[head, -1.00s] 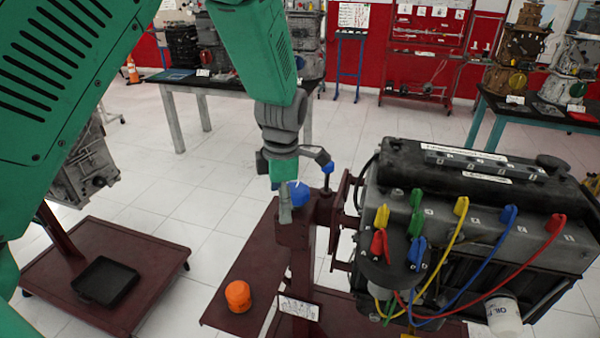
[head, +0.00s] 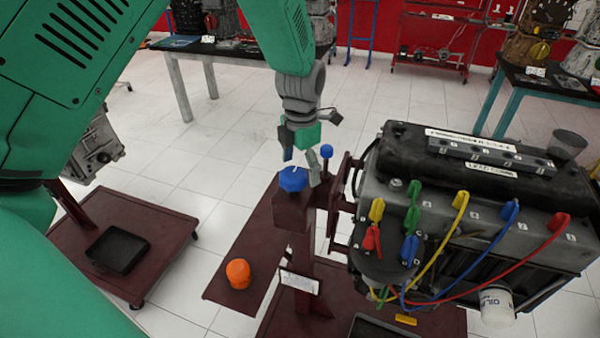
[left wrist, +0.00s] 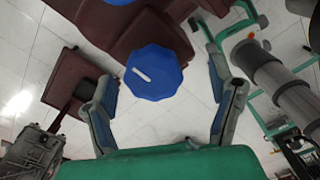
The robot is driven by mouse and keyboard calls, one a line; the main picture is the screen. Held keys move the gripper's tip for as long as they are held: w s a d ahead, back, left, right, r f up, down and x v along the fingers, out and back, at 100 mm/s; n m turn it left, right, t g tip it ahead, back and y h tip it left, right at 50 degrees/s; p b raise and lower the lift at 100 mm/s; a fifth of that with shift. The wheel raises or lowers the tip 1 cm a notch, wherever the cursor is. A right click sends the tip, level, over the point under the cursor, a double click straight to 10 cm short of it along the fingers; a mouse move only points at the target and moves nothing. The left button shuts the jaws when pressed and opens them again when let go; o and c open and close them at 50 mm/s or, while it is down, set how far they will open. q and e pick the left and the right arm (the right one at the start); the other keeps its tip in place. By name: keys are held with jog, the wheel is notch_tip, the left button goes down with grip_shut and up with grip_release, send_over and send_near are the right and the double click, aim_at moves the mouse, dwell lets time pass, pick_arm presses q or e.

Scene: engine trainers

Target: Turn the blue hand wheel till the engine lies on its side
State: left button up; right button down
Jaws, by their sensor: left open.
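The blue hand wheel (head: 293,179) sits on top of the dark red stand post, left of the engine (head: 470,200). In the left wrist view the wheel (left wrist: 154,72) is a blue knob with a white mark, lying ahead and between the spread fingers. The engine is upright on its stand, with coloured leads on its side. My left gripper (head: 304,168) is open and empty, just above and beside the wheel in the head view; it also shows in the left wrist view (left wrist: 162,110). I cannot tell whether a finger touches the wheel. My right gripper is not in view.
A smaller blue knob (head: 326,151) stands close behind the wheel. An orange object (head: 238,273) lies on the stand's base. A second stand with a black tray (head: 118,250) is at the left. Tables with engines are at the back, with open floor between.

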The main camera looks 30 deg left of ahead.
aim_at(295, 171)
pick_arm(q)
notch_tip(295, 171, down, 2)
jog(key=shift+s+a, duration=0.15)
jog(key=shift+s+a+f, duration=0.1)
jog(key=shift+a+f, duration=0.45)
jog(key=shift+a, duration=0.15)
jog(key=shift+a+f, duration=0.15)
jog(key=shift+a, duration=0.3)
jog(key=shift+d, duration=0.25)
jog(key=c, duration=0.7)
jog(key=shift+d+r, duration=0.2)
jog(key=shift+d, duration=0.2)
jog(key=c, duration=0.5)
jog(key=shift+d, duration=0.2)
jog(key=shift+w+a, duration=0.2)
jog(key=shift+a, duration=0.15)
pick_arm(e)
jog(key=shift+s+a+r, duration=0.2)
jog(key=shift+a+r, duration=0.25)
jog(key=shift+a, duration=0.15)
